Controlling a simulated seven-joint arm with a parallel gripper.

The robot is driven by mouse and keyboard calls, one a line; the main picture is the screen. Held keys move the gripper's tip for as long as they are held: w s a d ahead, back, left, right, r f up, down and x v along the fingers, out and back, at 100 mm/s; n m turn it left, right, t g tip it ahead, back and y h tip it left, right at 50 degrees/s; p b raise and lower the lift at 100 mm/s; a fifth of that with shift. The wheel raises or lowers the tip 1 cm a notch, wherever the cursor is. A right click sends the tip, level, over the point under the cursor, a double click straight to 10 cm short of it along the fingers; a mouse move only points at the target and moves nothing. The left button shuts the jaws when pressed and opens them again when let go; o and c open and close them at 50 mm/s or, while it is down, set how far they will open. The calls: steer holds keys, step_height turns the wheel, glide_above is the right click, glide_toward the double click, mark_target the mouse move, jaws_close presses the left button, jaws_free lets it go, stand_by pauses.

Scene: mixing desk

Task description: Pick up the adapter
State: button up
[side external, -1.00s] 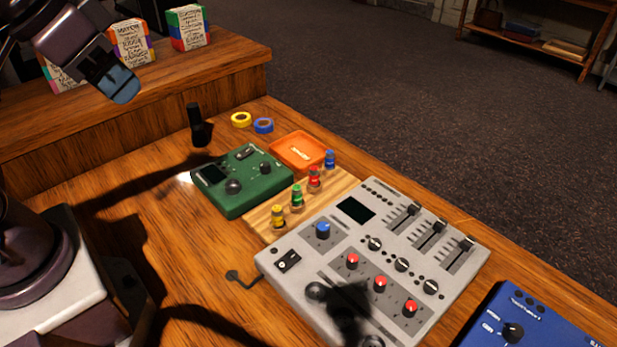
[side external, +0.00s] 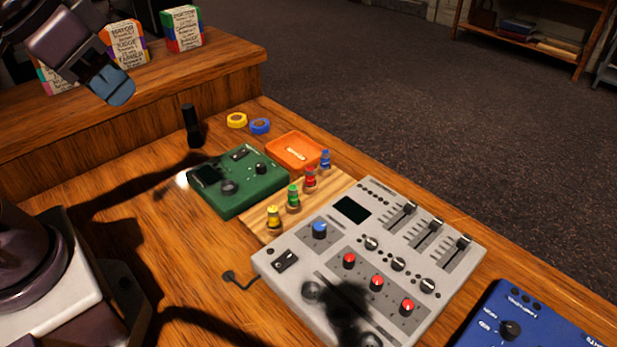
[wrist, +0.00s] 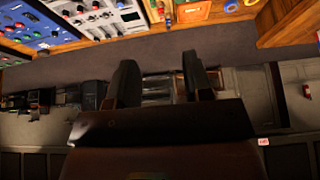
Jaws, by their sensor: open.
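I cannot tell for certain which thing is the adapter. A small pale piece (side external: 297,152) lies in the orange tray (side external: 275,150) in the side external view. Yellow (side external: 274,217), green (side external: 293,198), red (side external: 310,179) and blue (side external: 325,160) plug-like pieces stand in a row on a wooden block (side external: 258,222). My gripper (wrist: 158,80) shows in the wrist view with two dark fingers apart and nothing between them. The desk items show small along the top of that view, away from the fingers. The fingertips are not clear in the side external view.
A grey mixer (side external: 335,265) fills the desk's middle, with a green box (side external: 238,185) and blue box (side external: 505,325) beside it. A black upright object (side external: 191,127) and yellow (side external: 237,120) and blue (side external: 260,126) tape rolls stand behind. A raised wooden shelf (side external: 170,95) edges the back.

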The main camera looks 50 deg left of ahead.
mark_target(307, 169)
steer(key=w+d+f+m+g+y, duration=0.25)
steer(key=w+m, duration=0.25)
steer(key=w, duration=0.5)
steer(key=w+d+f+m+g+y, duration=0.1)
steer(key=w+f+m+g+y, duration=0.3)
steer(key=w, duration=0.7)
steer(key=w+d+f+m+t+y, duration=0.1)
steer(key=w+d+f+m+y, duration=0.1)
steer(key=f, duration=0.4)
steer(key=w+d+f+m+t+y, duration=0.1)
steer(key=w+d+f+m+y, duration=0.1)
steer(key=f+m, duration=0.3)
steer(key=w+d+f+m+t+y, duration=0.1)
steer(key=w+d+f+m, duration=0.3)
steer(key=f, duration=0.5)
steer(key=shift+d+f+t+y, duration=0.1)
steer(key=shift+t+y, duration=0.15)
steer(key=shift+y, duration=0.6)
steer(key=x, duration=1.2)
steer(key=shift+a+f, duration=0.1)
steer(key=shift+a, duration=0.3)
jaws_close()
